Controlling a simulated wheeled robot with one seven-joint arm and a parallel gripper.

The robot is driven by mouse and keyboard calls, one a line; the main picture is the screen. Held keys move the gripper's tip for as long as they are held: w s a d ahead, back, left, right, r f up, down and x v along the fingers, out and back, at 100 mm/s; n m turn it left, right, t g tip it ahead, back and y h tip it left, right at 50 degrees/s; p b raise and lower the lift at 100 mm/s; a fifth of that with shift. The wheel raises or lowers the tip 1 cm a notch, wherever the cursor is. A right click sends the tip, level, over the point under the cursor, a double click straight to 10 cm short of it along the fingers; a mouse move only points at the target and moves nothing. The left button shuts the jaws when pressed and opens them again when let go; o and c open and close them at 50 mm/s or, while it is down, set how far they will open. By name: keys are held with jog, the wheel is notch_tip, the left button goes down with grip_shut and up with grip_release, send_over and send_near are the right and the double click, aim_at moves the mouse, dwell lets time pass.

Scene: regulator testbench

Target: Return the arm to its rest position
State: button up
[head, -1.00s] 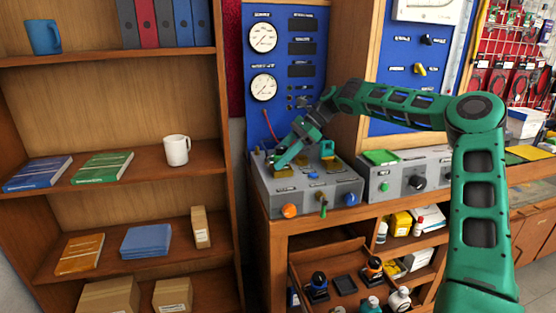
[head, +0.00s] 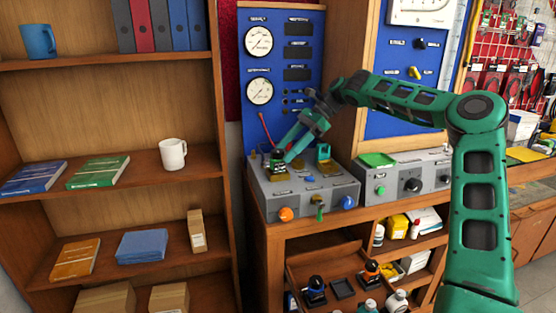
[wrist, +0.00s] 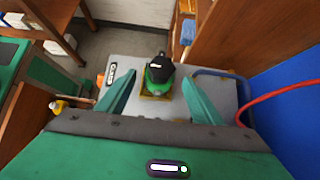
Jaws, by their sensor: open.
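My green arm reaches from the right over the regulator testbench in the head view. My gripper (head: 283,155) is just above the top left of the grey test box (head: 290,200). In the wrist view its two teal fingers (wrist: 157,95) are spread apart. A green and black part (wrist: 160,74) on a brass-coloured base stands on the box between and beyond the fingertips; no finger visibly touches it. In the head view this part (head: 277,164) is partly hidden by the gripper.
A blue gauge panel (head: 284,75) stands behind the box, with a red hose (wrist: 285,99) close to the gripper. A wooden shelf (head: 120,160) is at left. A second grey control box (head: 405,180) is at right. An open drawer (head: 335,268) with bottles lies below.

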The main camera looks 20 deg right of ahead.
jog(key=shift+v, duration=1.05)
